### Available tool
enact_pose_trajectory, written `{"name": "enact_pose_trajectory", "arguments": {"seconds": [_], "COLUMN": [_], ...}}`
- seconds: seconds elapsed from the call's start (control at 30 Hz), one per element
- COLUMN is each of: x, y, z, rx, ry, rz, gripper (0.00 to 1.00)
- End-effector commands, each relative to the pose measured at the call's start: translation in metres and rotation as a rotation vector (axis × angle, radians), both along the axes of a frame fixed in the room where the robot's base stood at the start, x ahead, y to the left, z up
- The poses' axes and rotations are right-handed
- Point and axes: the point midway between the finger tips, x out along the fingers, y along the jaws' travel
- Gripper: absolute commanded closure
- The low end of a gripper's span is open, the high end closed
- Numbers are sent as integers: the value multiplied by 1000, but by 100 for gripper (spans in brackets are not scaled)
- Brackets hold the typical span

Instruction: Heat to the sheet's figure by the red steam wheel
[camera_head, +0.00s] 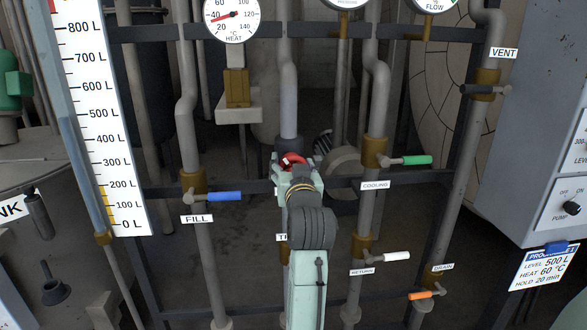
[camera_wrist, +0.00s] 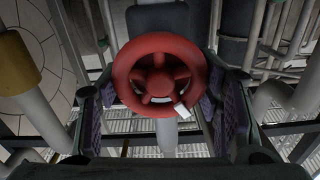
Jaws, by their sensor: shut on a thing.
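The red steam wheel (camera_head: 291,159) sits on the middle pipe, mostly hidden behind my gripper (camera_head: 299,172). The wrist view shows the wheel (camera_wrist: 125,72) whole, with its spokes and a small white tag at its lower right. My gripper (camera_wrist: 158,92) is shut on the wheel, one finger on each side of the rim. The HEAT gauge (camera_head: 233,24) has its red needle pointing left, between 20 and 40 °C. The sheet (camera_head: 544,266) at lower right reads level 500 L, heat 60 °C, hold 20 min.
The blue FILL handle (camera_head: 224,196) is left of my arm. The green COOLING handle (camera_head: 415,160), white RETURN handle (camera_head: 396,256) and orange DRAIN handle (camera_head: 421,295) are to the right. A level scale (camera_head: 105,130) stands at left, a PUMP switch (camera_head: 571,208) at far right.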

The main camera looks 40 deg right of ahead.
Motion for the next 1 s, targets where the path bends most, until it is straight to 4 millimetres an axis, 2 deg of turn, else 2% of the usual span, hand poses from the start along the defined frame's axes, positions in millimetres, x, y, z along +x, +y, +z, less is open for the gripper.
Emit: {"name": "enact_pose_trajectory", "arguments": {"seconds": [1.0], "x": [3], "y": [4], "z": [-4], "rx": [-809], "ry": [498], "rz": [-1], "gripper": [69]}}
